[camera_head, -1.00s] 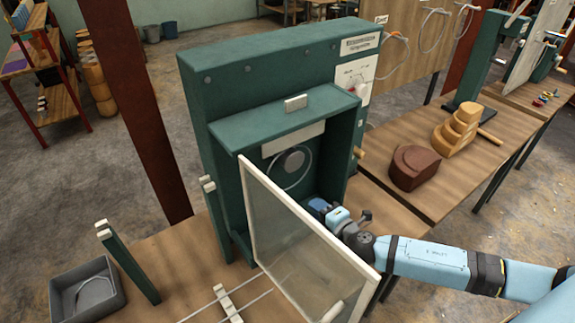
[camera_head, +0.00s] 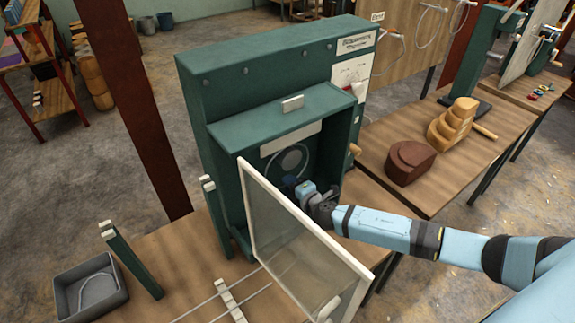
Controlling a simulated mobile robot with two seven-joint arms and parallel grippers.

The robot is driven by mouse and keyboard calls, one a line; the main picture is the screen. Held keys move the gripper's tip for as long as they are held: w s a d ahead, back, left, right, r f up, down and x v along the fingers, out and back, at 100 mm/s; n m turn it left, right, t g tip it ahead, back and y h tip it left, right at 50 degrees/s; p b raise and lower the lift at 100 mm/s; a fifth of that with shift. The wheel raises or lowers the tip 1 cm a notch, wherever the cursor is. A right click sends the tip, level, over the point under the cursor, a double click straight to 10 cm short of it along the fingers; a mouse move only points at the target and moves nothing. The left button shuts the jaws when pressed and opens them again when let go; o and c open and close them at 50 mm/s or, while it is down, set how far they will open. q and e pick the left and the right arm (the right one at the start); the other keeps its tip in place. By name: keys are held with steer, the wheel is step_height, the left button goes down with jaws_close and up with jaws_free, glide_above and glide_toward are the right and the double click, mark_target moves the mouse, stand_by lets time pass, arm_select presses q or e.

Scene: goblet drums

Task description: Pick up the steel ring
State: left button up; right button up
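A thin steel ring (camera_head: 300,146) stands upright against the back wall inside the open green machine (camera_head: 230,103), around a round grey disc (camera_head: 291,160). My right gripper (camera_head: 298,190) reaches into the machine's opening from the right, just below and in front of the ring. Its fingers are small and dark against the recess, so whether they touch the ring or are open cannot be seen. The ring's lower part is hidden by the gripper. My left gripper is not in view.
The machine's framed clear door (camera_head: 262,215) stands open in front of my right arm, close to it. A grey bin (camera_head: 118,297) with a pale loop in it sits at lower left. A brown block (camera_head: 410,165) and a stepped wooden block (camera_head: 455,125) stand on the right bench.

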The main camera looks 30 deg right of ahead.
jaws_close()
stand_by(1.4)
